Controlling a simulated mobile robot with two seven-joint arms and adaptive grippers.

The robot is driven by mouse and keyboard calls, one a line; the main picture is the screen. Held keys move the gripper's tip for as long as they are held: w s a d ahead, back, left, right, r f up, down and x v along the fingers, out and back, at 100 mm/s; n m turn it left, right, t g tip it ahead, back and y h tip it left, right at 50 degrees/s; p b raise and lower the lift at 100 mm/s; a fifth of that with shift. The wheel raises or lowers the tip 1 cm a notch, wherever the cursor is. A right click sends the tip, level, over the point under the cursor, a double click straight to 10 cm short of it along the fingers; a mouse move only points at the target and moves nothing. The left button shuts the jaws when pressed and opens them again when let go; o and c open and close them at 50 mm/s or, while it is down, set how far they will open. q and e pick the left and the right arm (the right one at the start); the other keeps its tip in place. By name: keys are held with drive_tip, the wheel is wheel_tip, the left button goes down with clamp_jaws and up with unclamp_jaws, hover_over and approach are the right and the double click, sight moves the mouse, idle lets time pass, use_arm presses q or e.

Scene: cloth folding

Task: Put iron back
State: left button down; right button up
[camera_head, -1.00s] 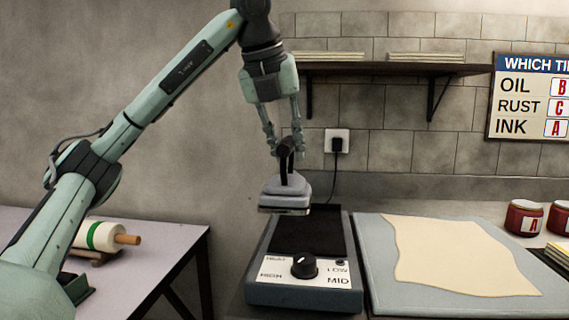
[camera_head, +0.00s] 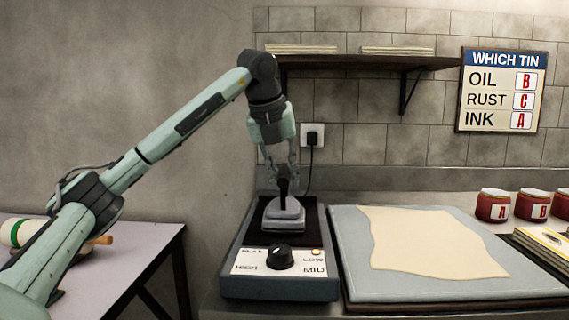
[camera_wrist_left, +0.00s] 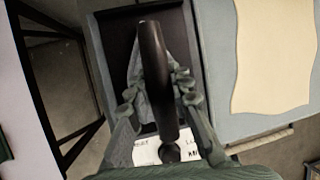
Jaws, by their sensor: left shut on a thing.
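The iron (camera_head: 284,216) is grey with a dark handle, and sits low on or just over the dark plate of its heating base (camera_head: 254,233); I cannot tell whether it touches. My left gripper (camera_head: 284,172) is shut on the iron's handle from above. In the left wrist view the dark handle (camera_wrist_left: 154,70) runs between the fingers of the left gripper (camera_wrist_left: 158,95), and the iron's grey body is partly hidden below it. The base has a black knob (camera_head: 279,257) and a small lit light by the LOW mark. My right gripper is out of view.
A cream cloth (camera_head: 425,243) lies on the grey pressing board (camera_head: 349,271) to the right. Red tins (camera_head: 492,204) stand behind it at the right. A shelf (camera_head: 365,62) is on the wall above. A side table (camera_head: 140,242) is at left.

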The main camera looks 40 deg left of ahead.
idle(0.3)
use_arm(q)
drive_tip(key=c, duration=1.8)
unclamp_jaws()
drive_tip(key=shift+f, duration=0.25)
drive_tip(key=shift+c, duration=0.2)
drive_tip(key=o, duration=0.5)
drive_tip(key=shift+r, duration=0.1)
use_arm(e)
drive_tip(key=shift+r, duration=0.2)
use_arm(q)
drive_tip(key=shift+r, duration=0.15)
drive_tip(key=shift+p+v, duration=1.05)
drive_tip(key=shift+v, duration=4.95)
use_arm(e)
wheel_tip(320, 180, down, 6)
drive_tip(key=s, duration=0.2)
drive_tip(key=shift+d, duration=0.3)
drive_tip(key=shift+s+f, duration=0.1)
